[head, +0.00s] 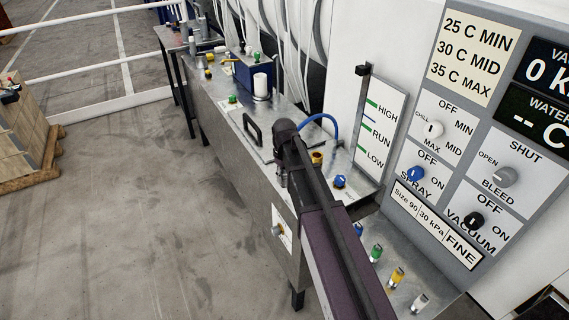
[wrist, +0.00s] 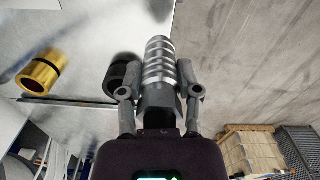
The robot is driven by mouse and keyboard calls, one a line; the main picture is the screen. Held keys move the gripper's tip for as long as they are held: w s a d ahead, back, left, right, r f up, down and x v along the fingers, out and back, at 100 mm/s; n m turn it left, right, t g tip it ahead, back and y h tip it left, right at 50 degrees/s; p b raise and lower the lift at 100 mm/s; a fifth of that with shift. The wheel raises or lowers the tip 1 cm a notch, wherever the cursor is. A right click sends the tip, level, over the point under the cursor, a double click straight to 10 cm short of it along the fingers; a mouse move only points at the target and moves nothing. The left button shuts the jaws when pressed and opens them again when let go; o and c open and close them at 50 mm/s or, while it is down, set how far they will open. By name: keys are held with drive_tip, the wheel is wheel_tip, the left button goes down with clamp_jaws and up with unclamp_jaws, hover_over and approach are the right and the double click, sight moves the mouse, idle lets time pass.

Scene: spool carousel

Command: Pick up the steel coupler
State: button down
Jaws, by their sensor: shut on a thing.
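The steel coupler (wrist: 158,62) is a ribbed, silvery cylinder in the middle of the wrist view. My gripper (wrist: 160,80) is shut on it, with one finger on each side. The coupler points away from my palm, and its lower end is hidden between the fingers. In the head view my own arm covers most of the gripper, and I cannot make out the coupler there. The wrist view does not show clearly how far the coupler is above the bench.
A brass fitting (wrist: 40,73) lies left of the gripper, and a black round part (wrist: 122,74) is close beside the left finger. The steel bench (head: 228,108) carries a black handle (head: 252,128) and a blue hose (head: 318,119). A control panel (head: 490,130) stands right. Open floor lies left.

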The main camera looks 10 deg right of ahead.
sight(284, 185)
drive_tip(key=s, duration=0.3)
drive_tip(key=s+a, duration=0.1)
drive_tip(key=s, duration=0.1)
drive_tip(key=shift+s+r, duration=0.1)
drive_tip(key=shift+r, duration=0.15)
